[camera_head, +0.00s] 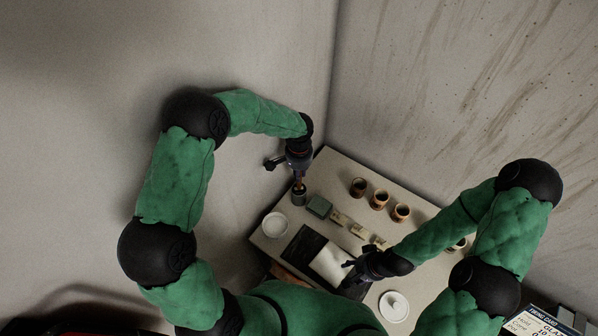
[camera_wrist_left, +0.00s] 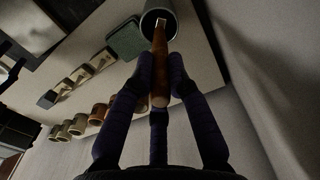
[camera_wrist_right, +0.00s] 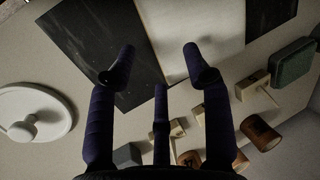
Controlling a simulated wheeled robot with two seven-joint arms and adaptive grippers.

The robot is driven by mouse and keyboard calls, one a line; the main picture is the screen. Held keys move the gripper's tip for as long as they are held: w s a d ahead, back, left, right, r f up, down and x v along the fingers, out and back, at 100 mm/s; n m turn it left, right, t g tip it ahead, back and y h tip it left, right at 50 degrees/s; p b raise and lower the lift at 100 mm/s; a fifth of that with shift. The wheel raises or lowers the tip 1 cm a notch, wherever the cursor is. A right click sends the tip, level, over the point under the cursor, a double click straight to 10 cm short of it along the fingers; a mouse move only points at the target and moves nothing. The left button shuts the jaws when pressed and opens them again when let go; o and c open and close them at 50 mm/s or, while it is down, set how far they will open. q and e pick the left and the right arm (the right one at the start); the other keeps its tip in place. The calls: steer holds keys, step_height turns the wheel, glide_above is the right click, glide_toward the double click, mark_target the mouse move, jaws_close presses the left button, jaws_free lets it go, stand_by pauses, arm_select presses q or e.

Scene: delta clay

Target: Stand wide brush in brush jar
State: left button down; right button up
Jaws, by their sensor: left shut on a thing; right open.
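The wide brush (camera_wrist_left: 159,60) has a brown wooden handle, and my left gripper (camera_wrist_left: 160,80) is shut on it. In the left wrist view the brush's far end is at the mouth of the brush jar (camera_wrist_left: 170,15), a grey cylinder; how deep it sits inside I cannot tell. In the head view the jar (camera_head: 298,197) stands near the table's left corner, with my left gripper (camera_head: 299,178) right above it. My right gripper (camera_wrist_right: 160,65) is open and empty, above the dark board and pale sheet near the table's front edge.
A green block (camera_head: 319,206) stands close beside the jar. Several brown cups (camera_head: 379,200) line the back. Small pale blocks (camera_head: 340,218) lie mid-table. A white dish (camera_head: 275,225) is at left, and a lidded white dish (camera_head: 394,306) at front. The dark board (camera_head: 301,246) carries a pale sheet (camera_head: 331,264).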

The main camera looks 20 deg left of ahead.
arm_select(q)
steer(key=c, duration=1.1)
jaws_free()
step_height(320, 180, up, 12)
steer(key=shift+s, duration=0.1)
stand_by(0.5)
